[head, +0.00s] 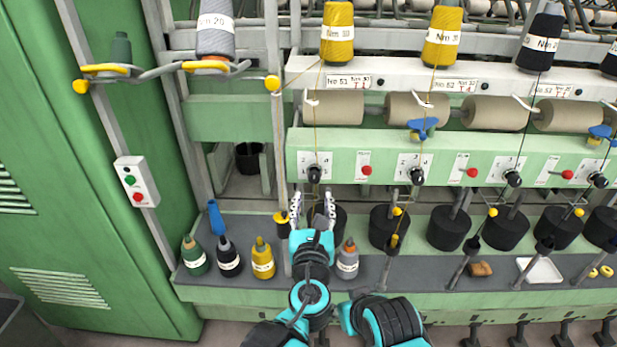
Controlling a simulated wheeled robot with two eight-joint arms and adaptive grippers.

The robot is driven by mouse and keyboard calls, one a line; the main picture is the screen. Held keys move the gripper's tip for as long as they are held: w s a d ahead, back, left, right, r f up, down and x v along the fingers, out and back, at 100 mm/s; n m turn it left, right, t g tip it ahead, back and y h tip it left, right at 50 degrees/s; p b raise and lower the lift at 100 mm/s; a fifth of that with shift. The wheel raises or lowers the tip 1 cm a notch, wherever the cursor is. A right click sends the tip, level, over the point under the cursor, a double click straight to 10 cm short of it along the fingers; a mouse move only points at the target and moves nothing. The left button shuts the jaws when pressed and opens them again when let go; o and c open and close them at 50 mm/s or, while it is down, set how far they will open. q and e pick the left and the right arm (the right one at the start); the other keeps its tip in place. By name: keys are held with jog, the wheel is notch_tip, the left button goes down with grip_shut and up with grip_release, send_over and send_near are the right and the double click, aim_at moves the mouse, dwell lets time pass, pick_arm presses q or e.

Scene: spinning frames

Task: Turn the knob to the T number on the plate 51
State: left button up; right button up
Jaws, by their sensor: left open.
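The number plate 51 (348,82) is on the white rail and seems to read "No 51 Nm 30" with a red "T 4". Below it, on the green panel, a black knob (314,174) sits on a white dial plate with small numbers. I cannot tell which number the knob points to. My left gripper (313,200) is open, its two fingers pointing up just below the knob and apart from it. Nothing shows between its fingers. My right arm shows at the bottom, but its gripper is not in view.
A red button (366,170) is right of the knob, and another dial knob (416,176) is further right. Thread cones such as the yellow one (262,258) stand on the grey shelf (300,282) left of my wrist. A grey cone (347,259) stands close to its right.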

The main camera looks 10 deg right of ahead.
aim_at(314, 180)
pick_arm(q)
jog(key=b+x, duration=0.1)
jog(key=x, duration=0.6)
jog(key=shift+w+d+b, duration=0.2)
jog(key=shift+w+b, duration=0.1)
jog(key=shift+b, duration=0.1)
grip_shut()
